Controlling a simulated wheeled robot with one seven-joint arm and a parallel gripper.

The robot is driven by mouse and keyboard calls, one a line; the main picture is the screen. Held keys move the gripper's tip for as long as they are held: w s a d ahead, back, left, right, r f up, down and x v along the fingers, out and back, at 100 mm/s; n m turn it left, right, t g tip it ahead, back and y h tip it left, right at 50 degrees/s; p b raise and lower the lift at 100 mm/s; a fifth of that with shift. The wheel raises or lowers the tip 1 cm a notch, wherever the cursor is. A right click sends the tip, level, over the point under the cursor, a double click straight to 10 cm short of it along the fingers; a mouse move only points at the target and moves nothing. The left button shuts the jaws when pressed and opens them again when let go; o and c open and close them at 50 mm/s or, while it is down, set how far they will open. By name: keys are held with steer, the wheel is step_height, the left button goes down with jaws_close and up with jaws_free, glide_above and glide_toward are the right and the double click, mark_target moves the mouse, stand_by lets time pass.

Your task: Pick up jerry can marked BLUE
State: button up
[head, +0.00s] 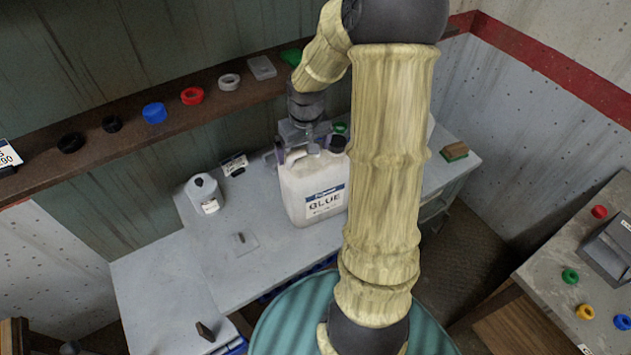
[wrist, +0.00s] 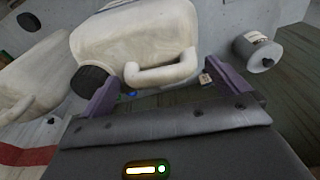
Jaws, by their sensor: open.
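The white jerry can with the BLUE label (head: 305,190) stands upright on the grey worktop, its label facing the head camera. Its right edge is partly hidden behind my arm. My gripper (head: 304,140) is above its top, pointing down. In the wrist view a cream-white can (wrist: 130,45) with a loop handle (wrist: 162,72) fills the upper middle, and a dark cap (wrist: 92,78) is at its left. My gripper (wrist: 165,92) is open there, with its purple fingers on either side of the handle and nothing between them clearly gripped.
A smaller white bottle (head: 203,194) stands left of the can; a similar container (wrist: 258,52) shows in the wrist view. Another pale can (wrist: 30,85) is close at left there. A shelf (head: 135,130) with coloured rings runs behind. The worktop's front left (head: 160,285) is mostly clear.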

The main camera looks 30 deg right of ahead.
stand_by(0.4)
steer(key=c, duration=1.7)
steer(key=shift+r, duration=0.1)
steer(key=shift+c, duration=1.2)
step_height(320, 180, up, 10)
steer(key=b, duration=0.1)
